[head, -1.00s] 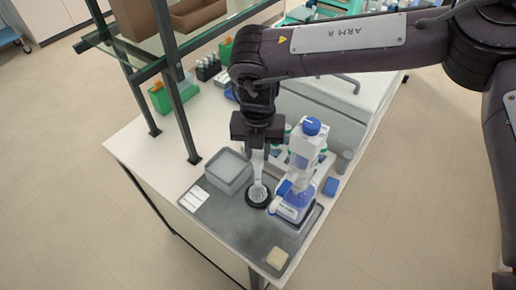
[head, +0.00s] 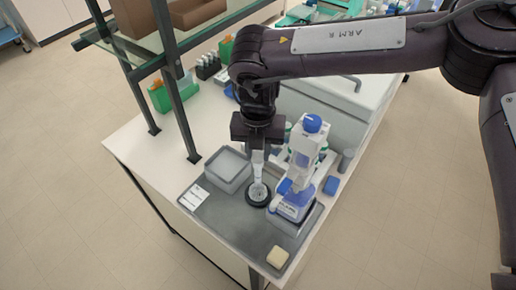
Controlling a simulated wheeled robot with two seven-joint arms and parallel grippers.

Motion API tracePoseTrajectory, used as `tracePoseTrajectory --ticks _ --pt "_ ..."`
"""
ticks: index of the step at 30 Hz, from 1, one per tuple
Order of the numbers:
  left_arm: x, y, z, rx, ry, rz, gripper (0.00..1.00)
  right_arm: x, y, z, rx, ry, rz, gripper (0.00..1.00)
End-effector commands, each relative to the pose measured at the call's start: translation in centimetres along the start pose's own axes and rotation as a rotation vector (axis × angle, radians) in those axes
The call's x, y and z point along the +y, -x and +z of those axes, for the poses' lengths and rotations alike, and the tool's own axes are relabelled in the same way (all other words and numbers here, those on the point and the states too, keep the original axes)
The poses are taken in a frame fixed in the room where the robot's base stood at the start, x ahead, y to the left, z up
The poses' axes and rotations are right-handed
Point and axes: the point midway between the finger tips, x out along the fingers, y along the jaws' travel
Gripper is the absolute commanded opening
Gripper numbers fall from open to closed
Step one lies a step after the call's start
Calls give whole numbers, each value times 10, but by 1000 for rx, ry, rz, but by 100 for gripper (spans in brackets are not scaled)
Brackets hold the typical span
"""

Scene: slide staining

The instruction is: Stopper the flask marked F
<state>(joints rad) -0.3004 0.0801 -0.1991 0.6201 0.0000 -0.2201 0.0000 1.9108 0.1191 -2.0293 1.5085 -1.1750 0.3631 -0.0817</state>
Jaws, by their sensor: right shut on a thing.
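A small clear flask (head: 258,190) stands in a black ring (head: 257,201) on the grey tray, left of a blue and white instrument. Its marking is too small to read. My right gripper (head: 258,172) points straight down directly over the flask, its pale fingers close to the neck. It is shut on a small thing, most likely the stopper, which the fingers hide. I cannot tell whether it touches the flask's mouth. My left gripper is out of view.
The blue and white instrument (head: 302,165) stands close to the right of the flask. A grey open bin (head: 228,168) is to the left, a white label card (head: 193,197) beside it. A pale yellow block (head: 277,257) lies at the tray's front corner. Shelf posts (head: 182,120) rise at left.

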Motion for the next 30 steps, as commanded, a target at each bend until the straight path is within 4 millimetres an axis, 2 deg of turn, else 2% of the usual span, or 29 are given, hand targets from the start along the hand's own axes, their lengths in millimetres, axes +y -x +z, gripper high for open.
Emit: tracePoseTrajectory --ticks 30 --pt "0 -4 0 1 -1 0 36 0 -5 1 -1 0 0 5"
